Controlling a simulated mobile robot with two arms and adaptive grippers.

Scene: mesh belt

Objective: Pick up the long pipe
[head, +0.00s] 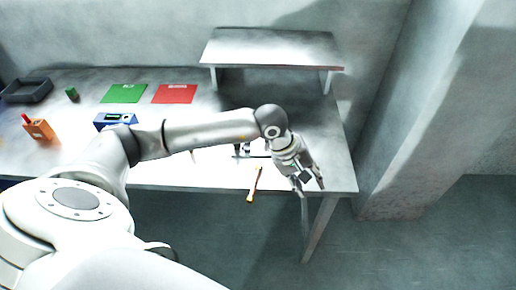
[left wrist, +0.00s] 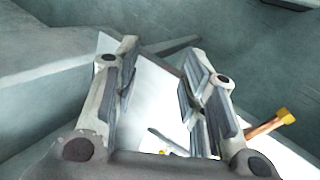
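A copper-coloured pipe with yellow ends (head: 255,184) lies at the front edge of the table; its near end shows past the edge in the head view. Part of it also shows in the left wrist view (left wrist: 268,127), to the right of the fingers and partly hidden by the right finger. My left gripper (head: 311,184) is to the right of the pipe, by the table's front right corner. Its fingers (left wrist: 160,62) are spread apart with nothing between them. My right gripper is not in view.
The table (head: 340,170) has a raised shelf (head: 270,48) at the back. Small dark items (head: 242,151) sit behind the pipe, partly hidden by my arm. Green (head: 124,93) and red (head: 174,94) mats, an orange holder (head: 39,130), a blue device (head: 115,121) and a dark tray (head: 27,91) are leftward.

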